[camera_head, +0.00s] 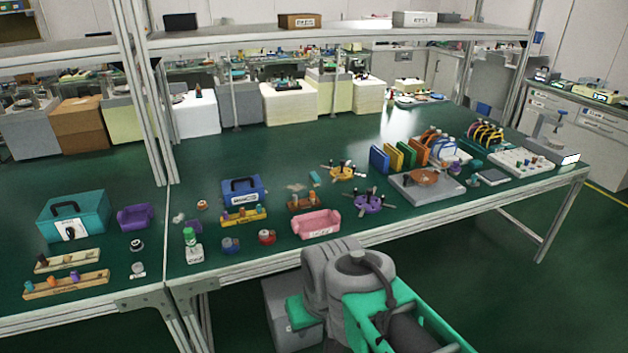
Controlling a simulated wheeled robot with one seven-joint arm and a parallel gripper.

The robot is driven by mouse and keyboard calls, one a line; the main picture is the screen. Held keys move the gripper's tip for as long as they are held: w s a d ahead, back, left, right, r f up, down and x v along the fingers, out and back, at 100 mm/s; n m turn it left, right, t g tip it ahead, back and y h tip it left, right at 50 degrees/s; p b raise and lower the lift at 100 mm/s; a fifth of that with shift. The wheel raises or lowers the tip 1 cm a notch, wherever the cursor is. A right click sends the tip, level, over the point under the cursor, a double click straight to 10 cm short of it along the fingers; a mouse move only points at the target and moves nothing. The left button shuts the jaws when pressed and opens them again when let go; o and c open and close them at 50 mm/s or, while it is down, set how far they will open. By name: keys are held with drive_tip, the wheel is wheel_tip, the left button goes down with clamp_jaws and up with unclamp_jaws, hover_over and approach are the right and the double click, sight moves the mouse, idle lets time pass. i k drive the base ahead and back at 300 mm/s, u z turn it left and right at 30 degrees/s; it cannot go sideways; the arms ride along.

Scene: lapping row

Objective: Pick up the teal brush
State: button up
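I cannot make out a clear brush shape. My arm, grey and green, shows at the bottom, in front of the bench edge. My gripper's fingers do not show in this view.
A pink tray (316,224) sits near the front edge, with a purple spoked holder (368,203) to its right. A blue box (242,191) and a teal box (75,215) stand left. Shelf posts (139,90) rise from the bench. The front right strip is mostly clear.

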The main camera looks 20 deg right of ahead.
sight(315, 179)
drive_tip(key=z, duration=1.65)
drive_tip(key=i, duration=2.35)
drive_tip(key=u, duration=3.4)
drive_tip(key=i, duration=0.5)
drive_tip(key=z, duration=0.05)
